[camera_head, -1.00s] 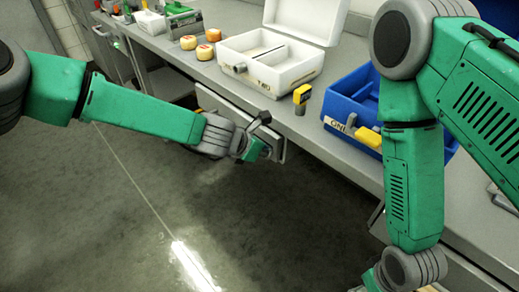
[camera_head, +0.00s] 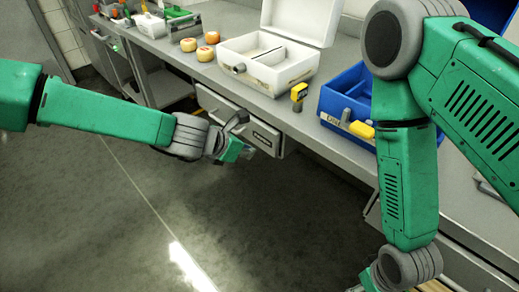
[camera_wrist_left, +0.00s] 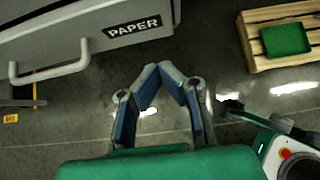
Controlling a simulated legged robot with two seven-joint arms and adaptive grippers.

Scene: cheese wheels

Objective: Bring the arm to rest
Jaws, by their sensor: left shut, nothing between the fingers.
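My left arm comes in from the left in the head view. Its gripper (camera_head: 243,153) hangs over the floor in front of the counter's drawer fronts, below the counter top. In the left wrist view the two fingers (camera_wrist_left: 160,72) lean together at their tips, and the gripper is shut with nothing held. My right arm (camera_head: 408,165) hangs down at the right of the head view. Its gripper fingers are not visible, being past the lower edge.
A drawer labelled PAPER (camera_wrist_left: 70,40) with a bar handle is close to the left gripper. Cheese wheels (camera_head: 205,53), a white box (camera_head: 262,75), a yellow device (camera_head: 298,92) and a blue crate (camera_head: 335,105) stand on the counter.

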